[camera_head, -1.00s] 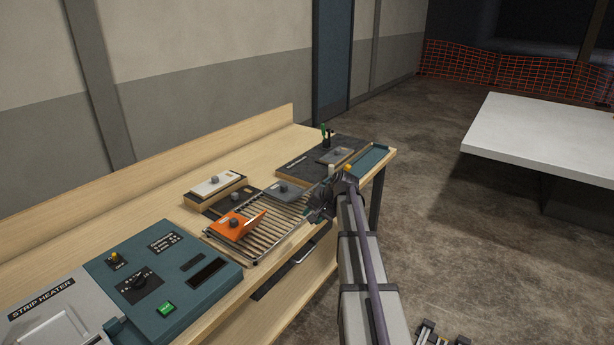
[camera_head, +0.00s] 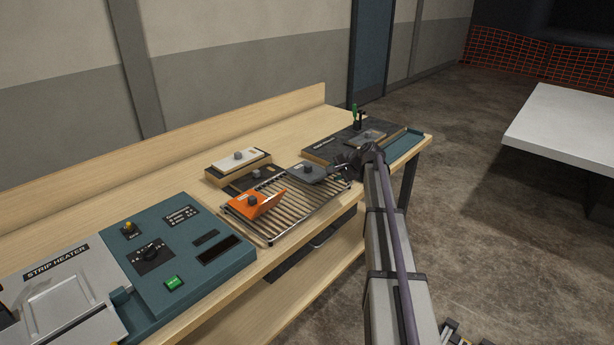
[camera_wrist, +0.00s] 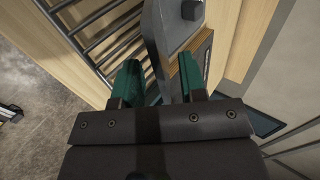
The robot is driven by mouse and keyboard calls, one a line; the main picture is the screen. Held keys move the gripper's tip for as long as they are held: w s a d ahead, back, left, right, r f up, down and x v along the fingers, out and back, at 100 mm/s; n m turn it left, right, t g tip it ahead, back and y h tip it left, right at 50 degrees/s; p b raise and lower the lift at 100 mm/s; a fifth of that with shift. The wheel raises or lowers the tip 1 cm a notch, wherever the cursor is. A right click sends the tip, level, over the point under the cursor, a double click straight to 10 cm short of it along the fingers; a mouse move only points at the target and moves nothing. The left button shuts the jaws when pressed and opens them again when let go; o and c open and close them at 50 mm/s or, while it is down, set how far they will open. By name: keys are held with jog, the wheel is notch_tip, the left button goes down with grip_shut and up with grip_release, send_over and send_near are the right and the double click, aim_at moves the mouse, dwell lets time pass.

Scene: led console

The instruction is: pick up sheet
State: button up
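A grey sheet with a dark knob (camera_head: 310,174) lies on the far end of the wire rack, beside an orange bent sheet (camera_head: 254,203). My gripper (camera_head: 346,168) is at the right end of the grey sheet. In the wrist view the two green fingers (camera_wrist: 160,85) stand apart, with the edge of the grey sheet (camera_wrist: 160,45) reaching into the gap between them. I see no clear contact on both sides. A white sheet (camera_head: 240,160) rests on a wooden block behind the rack. Another grey sheet (camera_head: 368,136) lies on the dark mat.
The wire rack (camera_head: 285,214) sits at the bench's front edge. A teal control console (camera_head: 180,245) and a strip heater (camera_head: 50,295) stand at the left. A teal tray (camera_head: 405,146) is at the bench's right end. A white table (camera_head: 570,130) stands apart at right.

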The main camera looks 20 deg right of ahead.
jog(key=b+x, duration=0.1)
jog(key=x, duration=0.3)
jog(key=shift+d+f+b, duration=0.1)
jog(key=shift+f+b, duration=0.05)
jog(key=shift+b, duration=0.25)
jog(key=shift+c, duration=0.2)
grip_shut()
